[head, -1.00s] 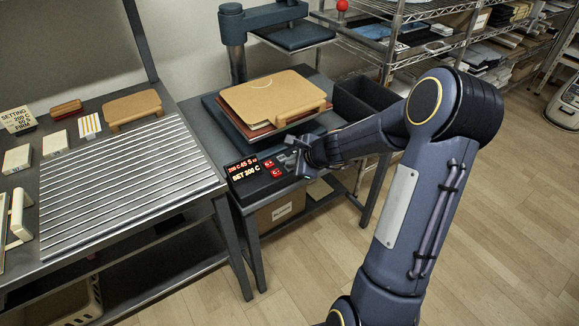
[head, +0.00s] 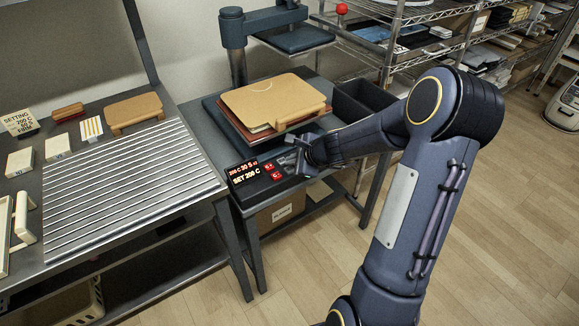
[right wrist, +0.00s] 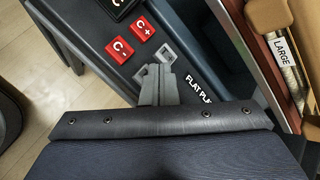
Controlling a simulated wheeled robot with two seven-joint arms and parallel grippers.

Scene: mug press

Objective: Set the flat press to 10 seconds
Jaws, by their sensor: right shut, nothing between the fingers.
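The flat press (head: 232,27) stands on a dark bench with its upper plate raised. Its control box shows a display (head: 242,173) reading 200 C 30 S on top, with SET 200 C below. Red C+ (right wrist: 143,28) and C- (right wrist: 119,50) buttons sit beside the display. Grey buttons (right wrist: 164,50) are beside them, one partly hidden behind my fingertips. My right gripper (right wrist: 158,82) is shut and empty, its tips at the grey buttons; I cannot tell whether they touch. In the head view it (head: 300,160) is at the box's right end. My left gripper is not in view.
Tan and red boards (head: 275,100) lie stacked on the press. A black bin (head: 365,102) is right of it. A slatted table (head: 130,170) at left holds a card (head: 18,120) reading SETTING 200 C 60 S FIRM.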

